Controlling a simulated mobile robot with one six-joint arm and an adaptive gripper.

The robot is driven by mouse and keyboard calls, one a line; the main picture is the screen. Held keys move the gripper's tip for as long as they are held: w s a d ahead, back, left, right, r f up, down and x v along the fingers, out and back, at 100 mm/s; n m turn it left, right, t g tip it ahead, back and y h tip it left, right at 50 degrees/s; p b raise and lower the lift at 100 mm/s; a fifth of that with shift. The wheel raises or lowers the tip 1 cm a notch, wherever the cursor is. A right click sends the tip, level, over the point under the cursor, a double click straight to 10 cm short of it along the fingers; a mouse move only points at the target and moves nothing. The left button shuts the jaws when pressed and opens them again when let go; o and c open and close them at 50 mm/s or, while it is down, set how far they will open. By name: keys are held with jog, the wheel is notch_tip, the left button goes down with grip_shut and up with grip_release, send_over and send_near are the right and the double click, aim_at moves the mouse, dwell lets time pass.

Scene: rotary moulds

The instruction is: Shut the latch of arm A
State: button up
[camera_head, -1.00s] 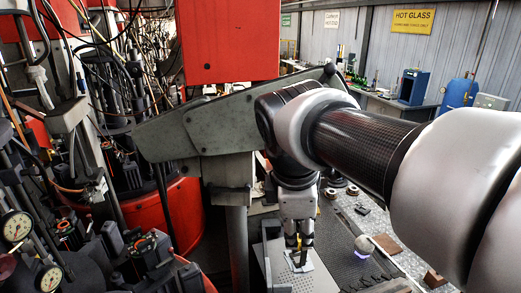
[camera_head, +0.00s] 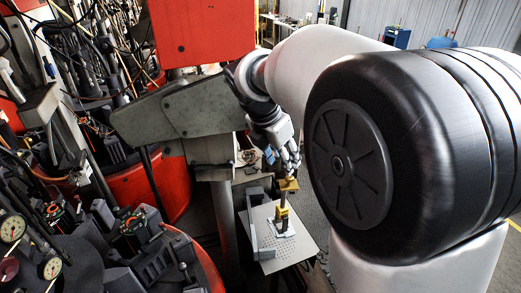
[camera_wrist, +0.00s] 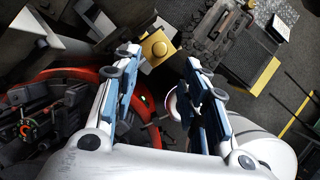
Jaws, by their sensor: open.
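My gripper (camera_head: 284,158) is at the middle of the head view, pointing down, just above a yellow, brass-like piece (camera_head: 288,185). In the wrist view my gripper (camera_wrist: 163,75) has its two blue-and-dark fingers wide apart with nothing between them. A yellow block with a round knob (camera_wrist: 155,46) shows beyond the fingertips, clear of both. Which part is arm A, and where its latch is, I cannot tell. A large grey metal arm (camera_head: 170,112) reaches left from beside my gripper. Its far end by my gripper is partly hidden.
A perforated plate (camera_head: 298,247) lies below, bearing a yellow-topped stand (camera_head: 281,220). The red machine with gauges (camera_head: 12,228), hoses and dark blocks crowds the left. A red box (camera_head: 203,35) hangs above the grey arm. My own arm hides much of the right.

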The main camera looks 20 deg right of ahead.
aim_at(288, 178)
jog(key=x, duration=0.8)
jog(key=shift+d+f, duration=0.1)
jog(key=shift+f, duration=0.05)
grip_shut()
